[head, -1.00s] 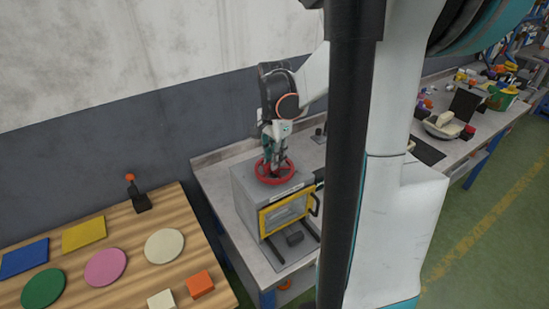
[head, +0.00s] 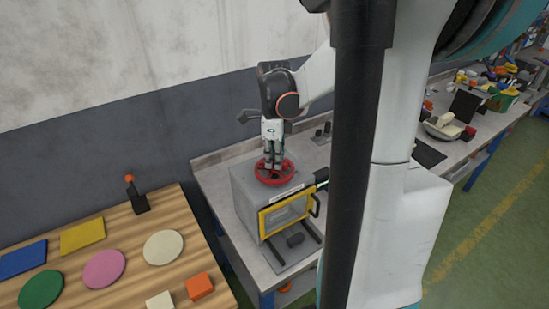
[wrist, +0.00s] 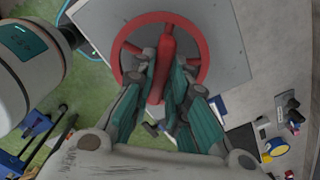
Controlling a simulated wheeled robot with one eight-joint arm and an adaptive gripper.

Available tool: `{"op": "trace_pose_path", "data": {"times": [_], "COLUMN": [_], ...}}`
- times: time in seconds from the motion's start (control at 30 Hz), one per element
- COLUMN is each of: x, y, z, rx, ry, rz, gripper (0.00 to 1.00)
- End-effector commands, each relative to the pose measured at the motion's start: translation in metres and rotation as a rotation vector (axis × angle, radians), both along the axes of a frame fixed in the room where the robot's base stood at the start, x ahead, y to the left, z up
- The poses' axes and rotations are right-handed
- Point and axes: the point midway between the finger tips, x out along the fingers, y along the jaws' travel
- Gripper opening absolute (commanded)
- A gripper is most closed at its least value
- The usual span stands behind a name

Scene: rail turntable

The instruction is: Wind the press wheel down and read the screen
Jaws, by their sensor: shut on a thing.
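The red press wheel (head: 289,170) lies flat on top of the grey press box (head: 243,195). My gripper (head: 273,165) points down onto the wheel from above. In the wrist view its fingers (wrist: 160,78) are shut on a red bar that crosses the wheel (wrist: 203,45); the fingers hide part of the wheel. The press front has a yellow-framed window (head: 263,222) with a dark handle on its right. A small dark panel with a greenish edge (head: 322,175), perhaps the screen, sits at the press's right corner. It is seen edge-on and I cannot read it.
A wooden table (head: 205,252) with coloured flat shapes and an orange block (head: 199,286) stands at the left. The grey bench (head: 222,158) runs back right, with a bowl (head: 441,128) and other items farther along.

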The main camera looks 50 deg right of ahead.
Motion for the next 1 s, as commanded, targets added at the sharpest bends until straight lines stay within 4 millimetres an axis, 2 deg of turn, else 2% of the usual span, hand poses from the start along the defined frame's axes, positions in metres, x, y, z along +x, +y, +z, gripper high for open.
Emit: {"op": "trace_pose_path", "data": {"times": [0.6, 1.0], "x": [0.0005, 0.0007], "y": [-0.0005, -0.0005], "z": [0.0006, 0.0008], "rx": [-0.001, 0.000], "ry": [-0.001, -0.001], "rz": [-0.581, -0.872], "gripper": [0.00, 0.00]}}
